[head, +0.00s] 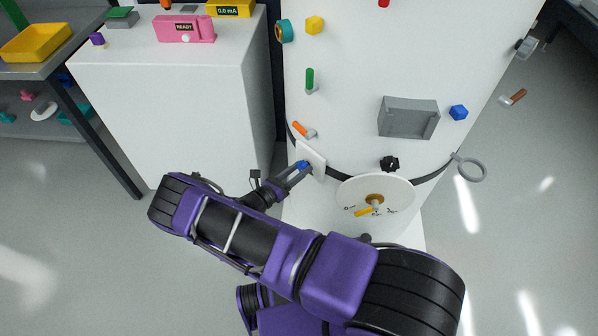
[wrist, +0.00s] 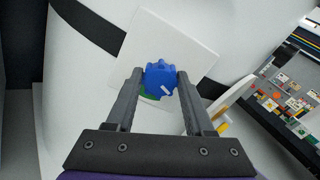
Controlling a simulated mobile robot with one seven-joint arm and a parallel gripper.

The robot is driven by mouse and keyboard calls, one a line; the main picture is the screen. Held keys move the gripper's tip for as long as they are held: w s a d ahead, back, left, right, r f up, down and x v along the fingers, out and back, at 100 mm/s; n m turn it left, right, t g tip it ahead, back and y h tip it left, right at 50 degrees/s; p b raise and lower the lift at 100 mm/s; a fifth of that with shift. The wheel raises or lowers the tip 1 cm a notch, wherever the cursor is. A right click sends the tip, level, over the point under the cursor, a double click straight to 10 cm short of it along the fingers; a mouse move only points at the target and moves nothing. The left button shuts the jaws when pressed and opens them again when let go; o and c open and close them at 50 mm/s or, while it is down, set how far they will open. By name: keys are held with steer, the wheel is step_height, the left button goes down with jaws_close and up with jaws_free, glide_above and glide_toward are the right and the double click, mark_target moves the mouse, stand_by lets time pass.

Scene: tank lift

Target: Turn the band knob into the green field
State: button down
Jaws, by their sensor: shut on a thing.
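The band knob (wrist: 161,75) is blue with a lobed rim and sits on a square white plate (wrist: 190,50) on the tank's black band. A white mark on its face lies toward the lower right in the wrist view. Part of the green field (wrist: 148,96) shows at the knob's lower left; the rest is hidden behind the knob and fingers. My gripper (wrist: 158,80) is shut on the knob, one finger on each side. In the head view the knob (head: 303,164) shows small between my fingertips (head: 298,168).
The white tank (head: 350,70) carries several handles, a grey box (head: 408,118), a black knob (head: 389,163) and a round white dial (head: 400,192) close to my arm. A white cabinet (head: 170,100) stands at the left. A grey ring (head: 472,168) sticks out at the right.

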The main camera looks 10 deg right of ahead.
steer(key=m+b, duration=0.1)
steer(key=m, duration=0.2)
steer(key=shift+m, duration=0.4)
steer(key=m+b, duration=0.1)
steer(key=m, duration=0.2)
steer(key=shift+s+m, duration=0.1)
steer(key=shift+m, duration=0.2)
steer(key=m+b, duration=0.1)
steer(key=m, duration=0.5)
steer(key=shift+c, duration=1.4)
jaws_free()
steer(key=v, duration=1.7)
steer(key=shift+s+a, duration=0.15)
